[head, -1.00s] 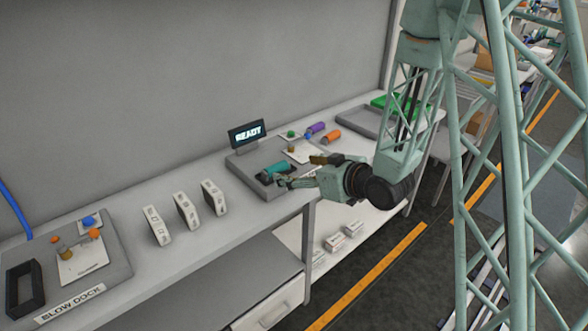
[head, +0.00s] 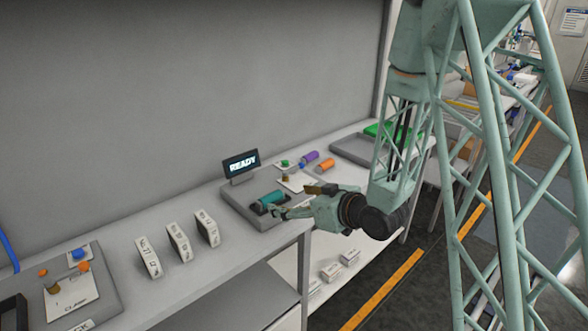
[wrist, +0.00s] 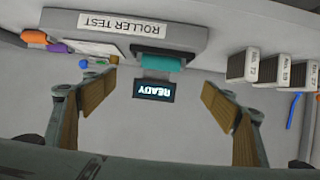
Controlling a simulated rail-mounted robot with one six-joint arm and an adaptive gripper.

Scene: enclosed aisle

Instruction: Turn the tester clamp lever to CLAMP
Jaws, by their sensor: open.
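The roller tester (head: 238,200) is a grey block on the bench; its "ROLLER TEST" label shows upside down in the wrist view (wrist: 122,24). A teal roller (head: 268,202) lies in it, below a display (head: 240,164) reading READY. A white plate (head: 298,181) beside the roller carries a small brass-coloured post (head: 286,177), apparently the clamp lever; its handle and direction are too small to tell. My gripper (wrist: 160,84) is open and empty, its pads spread either side of the display in the wrist view. In the head view my gripper (head: 276,211) is at the tester's front edge.
Orange (head: 326,165) and purple (head: 309,157) rollers lie right of the tester. Several white boxes (head: 178,243) stand left of it. A separate dock (head: 105,295) at far left has its own CLAMP plate (head: 72,295). A grey wall stands behind the bench.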

